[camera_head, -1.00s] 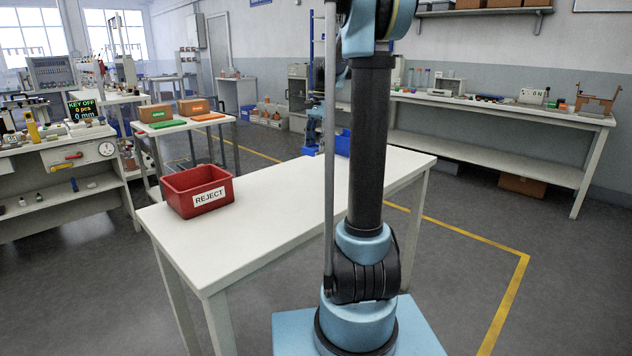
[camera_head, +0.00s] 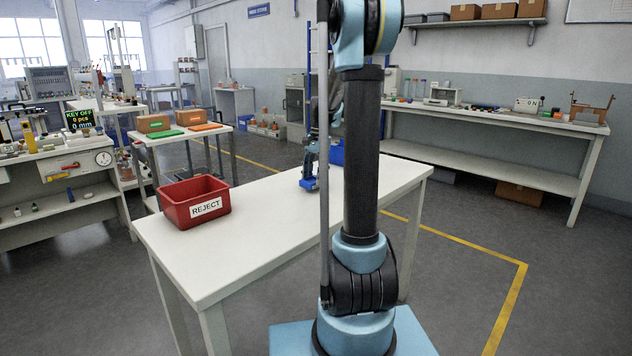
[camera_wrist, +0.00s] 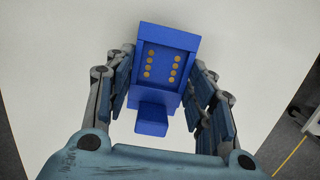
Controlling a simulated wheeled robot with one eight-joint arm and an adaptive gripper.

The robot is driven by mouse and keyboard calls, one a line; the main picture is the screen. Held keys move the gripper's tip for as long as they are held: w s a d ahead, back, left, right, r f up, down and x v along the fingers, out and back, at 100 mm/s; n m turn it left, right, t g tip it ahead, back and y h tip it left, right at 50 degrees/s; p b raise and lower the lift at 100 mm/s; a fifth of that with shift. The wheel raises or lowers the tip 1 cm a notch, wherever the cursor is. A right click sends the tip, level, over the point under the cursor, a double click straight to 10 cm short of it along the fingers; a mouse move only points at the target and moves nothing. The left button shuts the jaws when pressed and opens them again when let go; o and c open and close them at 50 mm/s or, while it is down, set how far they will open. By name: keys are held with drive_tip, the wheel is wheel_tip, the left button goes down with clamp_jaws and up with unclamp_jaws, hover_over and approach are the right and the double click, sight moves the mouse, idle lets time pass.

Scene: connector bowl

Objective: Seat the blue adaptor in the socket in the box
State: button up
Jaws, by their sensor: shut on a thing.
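The blue adaptor (camera_wrist: 166,45) is between the fingers of my gripper (camera_wrist: 162,78) in the wrist view. It has two rows of gold contacts on its face and a smaller blue block at its near end. My gripper is shut on its sides. In the head view my gripper (camera_head: 311,160) is partly behind my arm, with the blue adaptor (camera_head: 309,184) low over the white table. A blue box (camera_head: 337,153) is mostly hidden behind my arm at the table's far end. I cannot see a socket.
A red bin marked REJECT (camera_head: 195,203) stands on the left of the white table (camera_head: 245,235). The tabletop between the bin and my gripper is clear. A cart (camera_head: 180,132) with green and orange trays stands behind, and a long bench (camera_head: 490,120) is along the right wall.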

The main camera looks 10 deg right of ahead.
drive_tip(key=shift+f, duration=0.65)
drive_tip(key=o, duration=1.2)
